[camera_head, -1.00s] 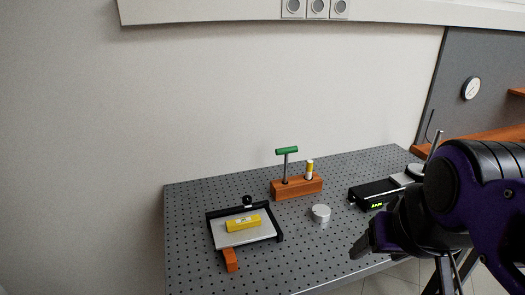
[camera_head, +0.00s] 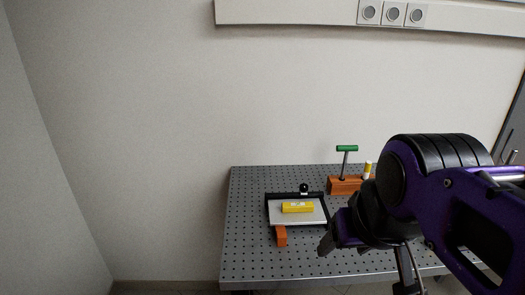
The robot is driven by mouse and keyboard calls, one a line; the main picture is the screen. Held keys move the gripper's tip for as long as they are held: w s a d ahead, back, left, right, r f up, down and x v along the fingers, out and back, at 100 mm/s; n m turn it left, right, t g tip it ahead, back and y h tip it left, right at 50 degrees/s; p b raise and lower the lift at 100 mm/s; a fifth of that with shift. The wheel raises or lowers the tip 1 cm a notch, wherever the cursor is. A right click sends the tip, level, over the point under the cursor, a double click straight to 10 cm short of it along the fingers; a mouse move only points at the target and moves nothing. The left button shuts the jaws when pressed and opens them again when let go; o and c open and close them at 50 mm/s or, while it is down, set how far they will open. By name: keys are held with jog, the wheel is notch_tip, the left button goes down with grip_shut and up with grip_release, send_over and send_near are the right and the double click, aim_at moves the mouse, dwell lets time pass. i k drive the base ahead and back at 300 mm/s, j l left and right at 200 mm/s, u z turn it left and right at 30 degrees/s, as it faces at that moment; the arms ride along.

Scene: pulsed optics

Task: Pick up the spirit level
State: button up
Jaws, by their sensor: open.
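The yellow spirit level (camera_head: 298,207) lies on a light plate in a black-framed stage (camera_head: 283,222) on the perforated metal table. My gripper (camera_head: 327,246) is at the lower middle, in front of and to the right of the stage in the picture. It is open, and nothing shows between its fingers. It is apart from the spirit level. My arm hides the right part of the table.
An orange block (camera_head: 281,236) sits at the stage's front edge. Behind my arm stands a wooden holder (camera_head: 343,186) with a green-handled tool (camera_head: 347,149) and a yellow-and-white stick (camera_head: 367,170). The perforated table (camera_head: 245,255) is bare at its left and front.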

aim_at(300, 207)
jog(key=z, duration=0.8)
jog(key=u, duration=0.8)
jog(key=l+u, duration=0.2)
jog(key=l, duration=0.4)
jog(key=i+l+u, duration=0.1)
jog(key=l, duration=0.25)
jog(key=i+l+u, duration=0.15)
jog(key=l, duration=0.2)
jog(key=i+l+u, duration=0.25)
jog(key=i+l, duration=0.1)
jog(key=l, duration=0.05)
